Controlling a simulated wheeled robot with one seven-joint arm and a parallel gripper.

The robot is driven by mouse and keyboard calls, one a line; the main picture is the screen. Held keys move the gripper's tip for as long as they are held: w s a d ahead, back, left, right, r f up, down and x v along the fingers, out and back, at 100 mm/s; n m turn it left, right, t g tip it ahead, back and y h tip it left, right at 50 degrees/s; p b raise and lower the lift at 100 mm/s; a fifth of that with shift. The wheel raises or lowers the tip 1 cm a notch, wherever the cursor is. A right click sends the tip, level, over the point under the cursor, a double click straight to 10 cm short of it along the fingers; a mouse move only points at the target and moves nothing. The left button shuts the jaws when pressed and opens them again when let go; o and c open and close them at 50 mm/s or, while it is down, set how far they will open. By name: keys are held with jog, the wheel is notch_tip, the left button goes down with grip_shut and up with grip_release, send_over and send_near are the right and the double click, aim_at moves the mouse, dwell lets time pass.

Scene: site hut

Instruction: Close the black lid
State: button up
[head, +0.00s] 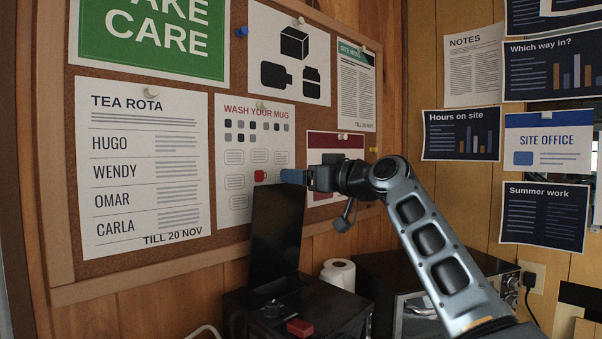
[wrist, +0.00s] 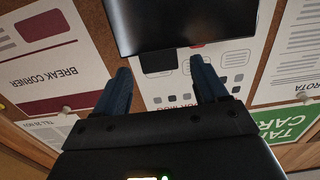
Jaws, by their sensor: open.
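The black lid (head: 275,235) stands open and nearly upright at the back of a black box (head: 335,300), in front of the pinboard. My gripper (head: 292,177) is at the lid's top right corner in the head view, with its blue fingers pointing left. In the wrist view the lid (wrist: 180,22) fills the top middle, with a small dark tab (wrist: 158,61) at its edge. The tab shows between the open, blue-padded fingers (wrist: 160,68). I cannot tell whether any finger touches it.
The pinboard (head: 225,257) with pinned papers is close behind the lid. A white paper roll (head: 338,273) and an oven-like appliance (head: 415,315) stand right of the lid. A red piece (head: 300,327) sits at the box's front. A white cable (head: 205,330) lies at lower left.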

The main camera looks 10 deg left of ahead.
jog(key=shift+w+a, duration=0.3)
jog(key=shift+a, duration=0.1)
jog(key=shift+c, duration=0.4)
grip_shut()
